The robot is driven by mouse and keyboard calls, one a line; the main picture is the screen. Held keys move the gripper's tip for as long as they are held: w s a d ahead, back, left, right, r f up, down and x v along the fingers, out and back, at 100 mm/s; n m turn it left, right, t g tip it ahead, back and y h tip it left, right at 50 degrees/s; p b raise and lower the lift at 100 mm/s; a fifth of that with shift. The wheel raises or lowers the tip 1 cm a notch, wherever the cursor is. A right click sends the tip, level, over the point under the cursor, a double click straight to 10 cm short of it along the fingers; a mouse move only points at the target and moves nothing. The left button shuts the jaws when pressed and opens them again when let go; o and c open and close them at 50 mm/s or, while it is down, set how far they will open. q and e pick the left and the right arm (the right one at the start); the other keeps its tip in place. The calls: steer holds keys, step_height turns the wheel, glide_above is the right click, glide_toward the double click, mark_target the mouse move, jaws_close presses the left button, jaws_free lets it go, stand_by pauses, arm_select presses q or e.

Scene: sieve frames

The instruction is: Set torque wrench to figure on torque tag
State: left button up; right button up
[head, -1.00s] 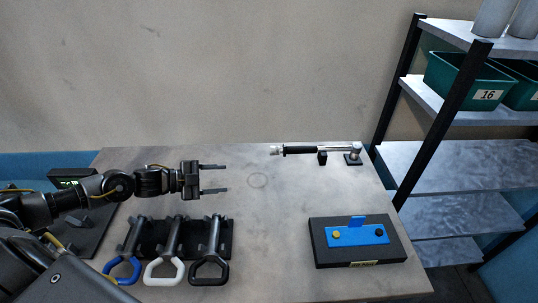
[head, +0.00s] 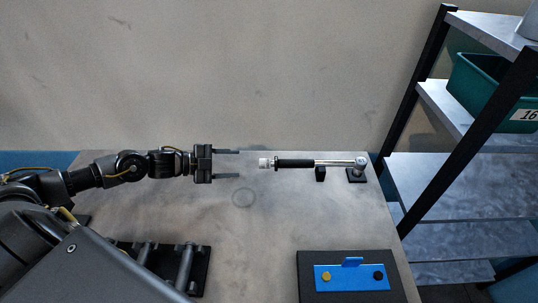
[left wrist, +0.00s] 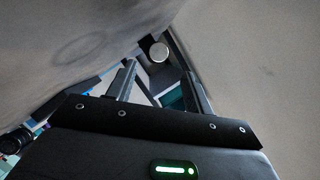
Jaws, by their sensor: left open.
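The torque wrench (head: 295,163) lies at the back of the table, with a black grip, a silver shaft and a pale end knob (head: 264,163) pointing left. It rests on a small black support (head: 320,174), with its head at a black base (head: 357,175). My left gripper (head: 239,164) is open and empty, just left of the knob, its fingers pointing at it. In the left wrist view the round knob end (left wrist: 158,51) shows between the fingers. No torque tag can be made out. My right gripper is not in view.
A black block with a blue plate (head: 350,277) sits at the front right. A black rack (head: 205,262) with upright handles stands at the front left, partly hidden by my arm. A metal shelf (head: 455,185) with a green bin (head: 490,90) stands to the right. The table's middle is clear.

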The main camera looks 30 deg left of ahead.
mark_target(262, 163)
arm_select(q)
steer(key=shift+s+d+r, duration=0.15)
steer(key=shift+s, duration=0.05)
steer(key=x, duration=0.1)
steer(key=p+x, duration=0.1)
steer(key=x, duration=0.1)
steer(key=shift+w+d+r, duration=0.1)
steer(key=shift+w+d, duration=0.1)
steer(key=shift+d, duration=0.1)
steer(key=p+x, duration=0.1)
steer(key=x, duration=0.4)
steer(key=shift+w+d+p, duration=0.2)
steer(key=shift+p, duration=0.2)
steer(key=shift+w+d+f, duration=0.4)
steer(key=shift+f, duration=0.05)
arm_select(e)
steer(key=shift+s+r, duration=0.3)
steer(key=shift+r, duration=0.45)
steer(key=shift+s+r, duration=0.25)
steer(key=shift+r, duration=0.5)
arm_select(q)
steer(key=c, duration=1)
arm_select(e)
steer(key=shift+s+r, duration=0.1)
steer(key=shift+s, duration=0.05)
arm_select(q)
steer(key=shift+r, duration=0.1)
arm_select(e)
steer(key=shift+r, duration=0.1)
